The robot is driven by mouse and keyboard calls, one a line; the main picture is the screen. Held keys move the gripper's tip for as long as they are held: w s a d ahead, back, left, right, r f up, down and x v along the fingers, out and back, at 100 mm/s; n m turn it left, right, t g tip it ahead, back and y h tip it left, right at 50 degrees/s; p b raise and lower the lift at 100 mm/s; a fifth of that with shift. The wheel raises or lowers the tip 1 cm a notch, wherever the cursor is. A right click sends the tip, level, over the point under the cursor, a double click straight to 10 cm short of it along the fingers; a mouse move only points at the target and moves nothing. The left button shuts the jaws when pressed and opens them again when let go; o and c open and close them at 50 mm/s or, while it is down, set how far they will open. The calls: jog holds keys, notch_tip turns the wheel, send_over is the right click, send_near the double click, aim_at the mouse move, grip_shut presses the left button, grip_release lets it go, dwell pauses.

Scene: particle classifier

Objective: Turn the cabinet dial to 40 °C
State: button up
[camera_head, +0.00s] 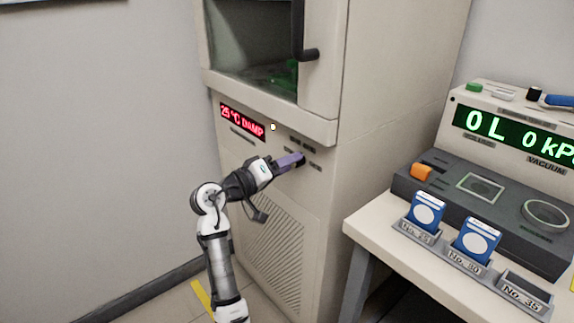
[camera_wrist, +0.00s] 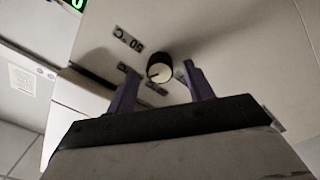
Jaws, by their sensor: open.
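The cabinet (camera_head: 350,180) is beige, and its red display (camera_head: 242,121) reads 25 °C DAMP. My gripper (camera_head: 293,161) reaches the front panel right of and below the display. In the wrist view, the dial (camera_wrist: 159,68) is a round knob with a pale face, a dark rim and a small pointer mark. The two purple fingers of my gripper (camera_wrist: 160,72) are open on either side of the dial, with gaps visible. Small labels surround the dial; one (camera_wrist: 128,38) is tilted and hard to read. In the head view the dial is mostly hidden by my gripper.
The cabinet's upper door with a dark handle (camera_head: 303,45) is above my gripper. A vented panel (camera_head: 275,240) is below. Floor left of the cabinet is clear.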

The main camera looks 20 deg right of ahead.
jog(key=v, duration=1.3)
jog(key=shift+a+b, duration=0.2)
jog(key=shift+b, duration=0.2)
